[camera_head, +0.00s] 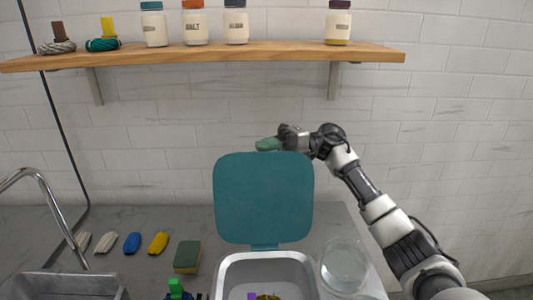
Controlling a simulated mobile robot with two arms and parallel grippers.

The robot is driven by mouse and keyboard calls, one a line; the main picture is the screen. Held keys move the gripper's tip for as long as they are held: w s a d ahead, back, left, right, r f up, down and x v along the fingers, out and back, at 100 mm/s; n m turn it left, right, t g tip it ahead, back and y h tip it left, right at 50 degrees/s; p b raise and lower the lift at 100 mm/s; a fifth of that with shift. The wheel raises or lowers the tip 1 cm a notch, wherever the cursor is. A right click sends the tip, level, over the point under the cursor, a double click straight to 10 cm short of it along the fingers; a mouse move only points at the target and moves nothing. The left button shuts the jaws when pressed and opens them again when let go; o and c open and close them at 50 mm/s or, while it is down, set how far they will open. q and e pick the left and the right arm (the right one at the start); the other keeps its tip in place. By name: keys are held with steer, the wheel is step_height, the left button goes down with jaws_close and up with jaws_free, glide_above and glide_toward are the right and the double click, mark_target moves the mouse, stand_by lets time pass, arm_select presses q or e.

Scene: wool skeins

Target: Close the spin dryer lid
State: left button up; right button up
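The spin dryer (222,273) stands at the bottom centre, a pale grey square tub. Its teal lid (264,198) is open, standing up at the back of the tub. Inside the tub, a purple thing and a yellowish thing show at the lower edge. My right gripper (283,138) is at the lid's top edge, seemingly behind it. A dull green rounded object (268,144) is at its fingertips; the fingers are too small and partly hidden to tell whether they grip it. My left gripper is not in view.
A clear glass bowl (344,267) is right of the dryer. A sponge (187,256) and several small skeins (132,243) lie left on the counter, near a sink (70,284) and tap. A wooden shelf (220,54) with jars runs above.

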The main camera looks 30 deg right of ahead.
steer(key=shift+c, duration=0.2)
jaws_close()
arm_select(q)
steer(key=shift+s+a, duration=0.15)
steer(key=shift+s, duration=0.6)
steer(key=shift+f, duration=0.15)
arm_select(e)
steer(key=shift+s, duration=0.15)
